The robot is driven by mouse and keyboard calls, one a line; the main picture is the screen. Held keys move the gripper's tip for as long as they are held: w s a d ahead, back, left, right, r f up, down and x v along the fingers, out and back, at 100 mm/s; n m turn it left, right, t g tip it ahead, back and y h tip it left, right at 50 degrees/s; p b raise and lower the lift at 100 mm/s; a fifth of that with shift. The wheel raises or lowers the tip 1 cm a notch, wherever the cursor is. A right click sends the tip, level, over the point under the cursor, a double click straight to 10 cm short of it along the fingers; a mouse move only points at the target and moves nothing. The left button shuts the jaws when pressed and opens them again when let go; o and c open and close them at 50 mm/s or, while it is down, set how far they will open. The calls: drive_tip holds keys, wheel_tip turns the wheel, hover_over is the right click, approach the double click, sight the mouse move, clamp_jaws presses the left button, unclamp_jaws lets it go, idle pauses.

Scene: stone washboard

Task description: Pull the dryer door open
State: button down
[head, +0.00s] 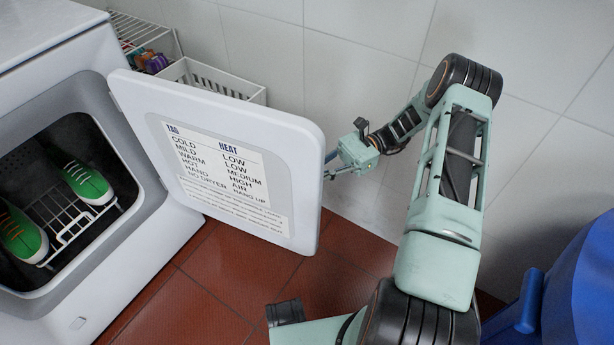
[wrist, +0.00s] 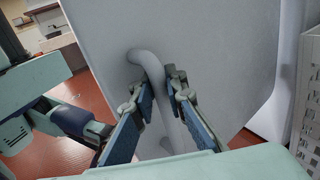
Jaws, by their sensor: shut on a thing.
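The dryer door (head: 225,165) is white, with a label of heat settings on its inner face. It stands swung out wide from the white dryer (head: 95,285), whose drum opening shows at the left. The outer face of the door (wrist: 215,60) fills most of the wrist view, with a grey bar handle (wrist: 150,65) on it. My gripper (wrist: 162,85) has its two fingers on either side of the handle and is shut on it. In the head view my gripper (head: 335,168) is at the door's right edge, its fingertips partly hidden behind the door.
Green shoes (head: 85,182) rest on a white wire rack (head: 68,240) inside the drum. A white basket (head: 205,75) and a wire shelf (head: 145,35) stand behind the door by the tiled wall. A blue bin (head: 580,290) is at the lower right. Red floor tiles (head: 235,270) show below the door.

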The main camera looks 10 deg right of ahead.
drive_tip(key=shift+s+d, duration=0.2)
drive_tip(key=shift+d, duration=0.1)
drive_tip(key=c, duration=2.1)
unclamp_jaws()
drive_tip(key=shift+d, duration=0.1)
drive_tip(key=shift+o, duration=0.8)
drive_tip(key=shift+w+a, duration=0.1)
drive_tip(key=shift+a, duration=0.1)
